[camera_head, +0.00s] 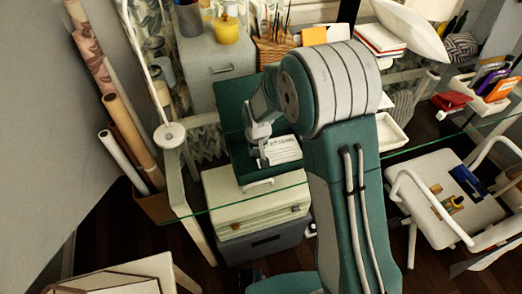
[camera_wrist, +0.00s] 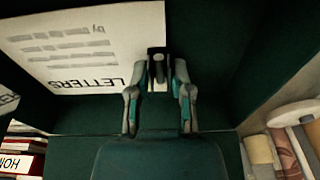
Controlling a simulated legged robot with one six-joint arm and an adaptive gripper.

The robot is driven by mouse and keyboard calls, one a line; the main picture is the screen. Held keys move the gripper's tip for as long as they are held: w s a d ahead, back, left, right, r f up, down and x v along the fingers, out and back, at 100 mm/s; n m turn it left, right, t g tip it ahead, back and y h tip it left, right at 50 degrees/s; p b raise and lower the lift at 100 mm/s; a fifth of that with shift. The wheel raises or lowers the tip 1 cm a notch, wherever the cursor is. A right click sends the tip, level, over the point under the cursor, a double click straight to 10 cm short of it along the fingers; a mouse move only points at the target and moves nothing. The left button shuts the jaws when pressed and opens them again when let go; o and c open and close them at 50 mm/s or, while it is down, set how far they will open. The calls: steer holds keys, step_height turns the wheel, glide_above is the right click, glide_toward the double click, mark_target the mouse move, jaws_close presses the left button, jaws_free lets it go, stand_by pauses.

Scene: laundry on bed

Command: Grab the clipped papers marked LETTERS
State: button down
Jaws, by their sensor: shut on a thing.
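The white clipped papers (camera_wrist: 95,55) show the word LETTERS upside down in the wrist view, with several lines of grey print. A black clip (camera_wrist: 157,56) is at their right edge. My gripper (camera_wrist: 162,82) has its two fingers on either side of the clip and is shut on the clipped papers. In the head view the papers (camera_head: 284,151) appear inside a dark green open box (camera_head: 233,93), with my gripper (camera_head: 259,142) at their left edge. My arm hides part of the box.
The green box walls are close around the gripper. A glass desk edge (camera_head: 220,208) crosses in front. A pale green case (camera_head: 255,207) is below. Rolled papers (camera_head: 130,135) stand at left, and a white chair (camera_head: 455,190) is at right. Books (camera_wrist: 22,155) show at lower left in the wrist view.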

steer(key=shift+a+r, duration=0.1)
steer(key=shift+r, duration=0.4)
steer(key=s+a, duration=0.2)
steer(key=a, duration=0.1)
steer(key=shift+s+a+r, duration=0.1)
steer(key=shift+s+r, duration=0.15)
steer(key=shift+r, duration=0.1)
step_height(320, 180, up, 13)
